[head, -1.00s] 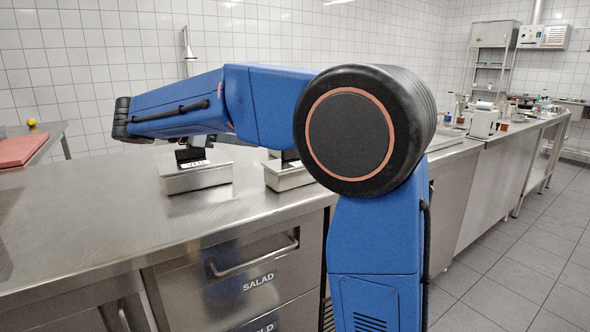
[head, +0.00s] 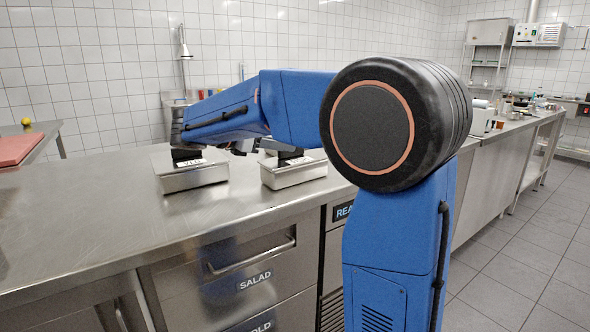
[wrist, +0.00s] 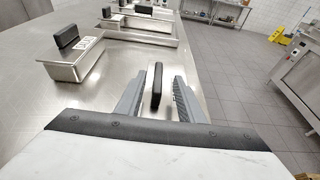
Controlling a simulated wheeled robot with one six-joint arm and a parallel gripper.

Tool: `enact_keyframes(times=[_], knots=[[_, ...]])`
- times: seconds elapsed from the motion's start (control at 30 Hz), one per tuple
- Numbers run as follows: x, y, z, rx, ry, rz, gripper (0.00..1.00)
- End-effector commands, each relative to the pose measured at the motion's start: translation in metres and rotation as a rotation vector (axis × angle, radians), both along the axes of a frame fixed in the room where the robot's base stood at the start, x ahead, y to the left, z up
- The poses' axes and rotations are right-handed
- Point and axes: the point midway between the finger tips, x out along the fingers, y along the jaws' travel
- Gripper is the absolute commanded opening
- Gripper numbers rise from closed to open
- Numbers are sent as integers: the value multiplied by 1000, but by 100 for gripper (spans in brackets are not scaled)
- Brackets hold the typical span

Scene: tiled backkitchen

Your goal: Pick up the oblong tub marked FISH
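In the wrist view my gripper (wrist: 157,92) is open, with an upright black handle (wrist: 156,84) between its fingers and a gap on each side. What lies under this handle is hard to make out. A steel tub (wrist: 76,66) with a black handle and a white label stands to the left. In the head view one steel tub (head: 192,180) with a black handle and label stands left, and another (head: 294,174) stands right of it. I cannot read any label, so I cannot tell which tub says FISH.
The steel counter (head: 90,215) is clear at the front left. More steel containers (wrist: 137,30) stand farther along it in the wrist view. A red board (head: 15,148) lies on a separate table at the left. Tiled floor (wrist: 240,85) lies beyond the counter's edge.

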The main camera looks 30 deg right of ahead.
Motion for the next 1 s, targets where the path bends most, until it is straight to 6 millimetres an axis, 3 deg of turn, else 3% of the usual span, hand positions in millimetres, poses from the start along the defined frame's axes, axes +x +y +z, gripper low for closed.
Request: enact_keyframes(times=[0.3,0.57,0.7,0.73,1.0], knots=[[4,-38,-14,1,1,-2,35],[4,-41,-15,1,0,0,35],[4,-41,-15,1,0,0,4],[4,-41,-15,1,0,0,0],[4,-41,-15,1,0,0,0]])
